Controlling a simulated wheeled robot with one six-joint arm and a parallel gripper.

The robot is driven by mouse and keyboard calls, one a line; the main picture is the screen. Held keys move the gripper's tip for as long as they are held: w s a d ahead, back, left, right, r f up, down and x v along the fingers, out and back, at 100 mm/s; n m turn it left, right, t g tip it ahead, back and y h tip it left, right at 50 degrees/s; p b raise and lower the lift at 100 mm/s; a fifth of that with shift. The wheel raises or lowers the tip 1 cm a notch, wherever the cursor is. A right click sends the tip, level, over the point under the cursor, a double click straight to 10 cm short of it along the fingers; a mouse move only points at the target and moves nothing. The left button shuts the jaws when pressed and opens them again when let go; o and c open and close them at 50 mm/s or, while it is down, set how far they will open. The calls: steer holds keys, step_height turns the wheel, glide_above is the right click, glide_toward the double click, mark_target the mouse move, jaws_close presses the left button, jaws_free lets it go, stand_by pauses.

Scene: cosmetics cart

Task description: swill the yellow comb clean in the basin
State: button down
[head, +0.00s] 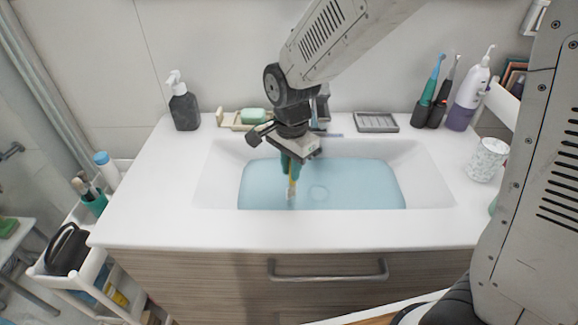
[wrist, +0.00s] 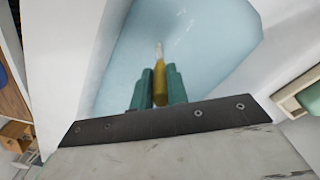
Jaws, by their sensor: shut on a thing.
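The white basin (head: 428,185) is set in the counter and holds pale blue water (head: 355,185). My gripper (head: 290,172) points down over the water, left of the basin's middle, with its teal fingers shut on the yellow comb (head: 292,185). In the wrist view the comb (wrist: 159,82) shows as a narrow yellow piece between the fingers (wrist: 158,90), with a pale tip away from them. The comb hangs steeply down at the water; I cannot tell how deep its tip is. Its upper part is hidden by the fingers, and its teeth cannot be made out.
Behind the basin are a soap dish with green soap (head: 253,116) and a grey tray (head: 376,122). A dark pump bottle (head: 184,108) stands at left. Toothbrushes, a white-purple bottle (head: 468,95) and a speckled cup (head: 487,160) stand at right. The front counter strip is clear.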

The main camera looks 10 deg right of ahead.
steer(key=shift+a, duration=0.3)
stand_by(0.5)
steer(key=shift+d, duration=0.45)
stand_by(0.4)
